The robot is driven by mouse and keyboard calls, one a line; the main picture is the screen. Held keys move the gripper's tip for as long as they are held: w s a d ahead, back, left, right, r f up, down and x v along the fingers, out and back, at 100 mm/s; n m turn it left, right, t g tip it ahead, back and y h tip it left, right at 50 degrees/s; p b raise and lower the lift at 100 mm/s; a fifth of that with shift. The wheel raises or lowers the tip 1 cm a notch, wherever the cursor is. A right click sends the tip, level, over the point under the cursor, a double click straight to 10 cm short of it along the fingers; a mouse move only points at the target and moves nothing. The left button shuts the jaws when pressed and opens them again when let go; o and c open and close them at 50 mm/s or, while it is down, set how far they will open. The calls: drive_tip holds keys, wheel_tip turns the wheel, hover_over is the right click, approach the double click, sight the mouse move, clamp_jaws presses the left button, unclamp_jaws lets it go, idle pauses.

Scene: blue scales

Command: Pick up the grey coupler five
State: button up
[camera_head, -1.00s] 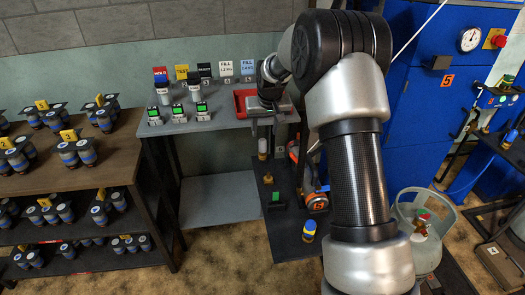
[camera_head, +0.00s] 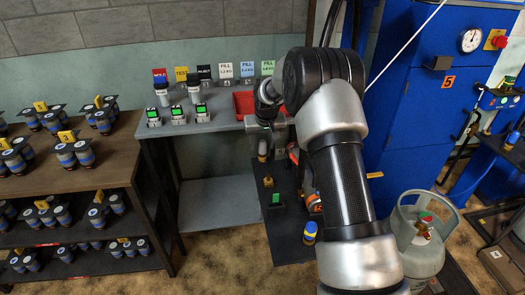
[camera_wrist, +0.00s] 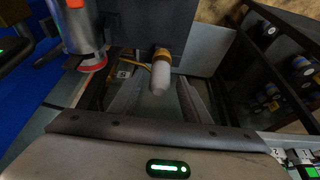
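A pale grey coupler with a yellow-orange collar (camera_wrist: 161,76) is near the middle of the wrist view, ahead of my gripper. I take it for the grey coupler five, but no number on it is readable. My gripper (camera_wrist: 160,108) is open, its two dark fingers apart with nothing held between them.
The red tray (camera_head: 243,104) is on the bench, the blue cabinet (camera_head: 413,110) at right.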

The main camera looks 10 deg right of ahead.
sight(263, 142)
clamp_jaws()
drive_tip(key=shift+r, duration=0.2)
wheel_tip(263, 142, up, 9)
drive_tip(key=shift+f+p, duration=0.15)
drive_tip(key=shift+p, duration=0.85)
drive_tip(key=s+r, duration=0.2)
drive_tip(key=s, duration=1.1)
drive_tip(key=s+r, duration=0.2)
drive_tip(key=s, duration=1)
wheel_tip(263, 142, up, 14)
drive_tip(key=w+p, duration=0.1)
drive_tip(key=p, duration=1.8)
drive_tip(key=shift+w, duration=0.25)
